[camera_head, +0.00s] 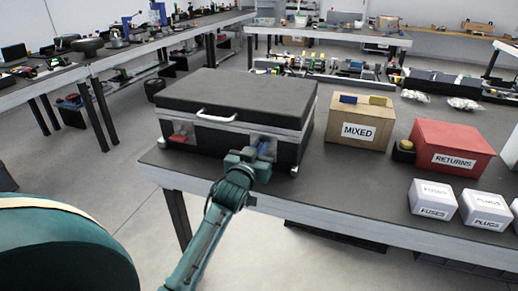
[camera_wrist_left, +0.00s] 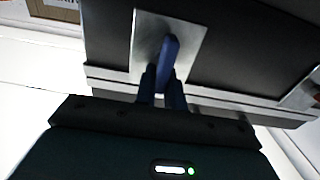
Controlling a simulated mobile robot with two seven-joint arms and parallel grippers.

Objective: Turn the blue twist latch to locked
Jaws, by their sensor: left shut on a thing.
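A black case (camera_head: 236,92) with a grey band and a white handle (camera_head: 216,116) stands closed on the dark table. A red latch (camera_head: 179,137) is at the left of its front. The blue twist latch (camera_head: 264,147) is at the right of its front, mostly hidden behind my left gripper (camera_head: 253,156). In the left wrist view the blue latch (camera_wrist_left: 169,55) stands out from a light metal plate (camera_wrist_left: 190,32). The left gripper's fingers (camera_wrist_left: 162,86) are shut on the latch's near end. My right gripper is not in view.
Right of the case stand a MIXED carton (camera_head: 360,122), a red RETURNS box (camera_head: 449,150) and white FUSES (camera_head: 432,199) and PLUGS (camera_head: 486,207) boxes. The table's front edge (camera_head: 350,228) runs below the case. Bare table lies between the case and the white boxes.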

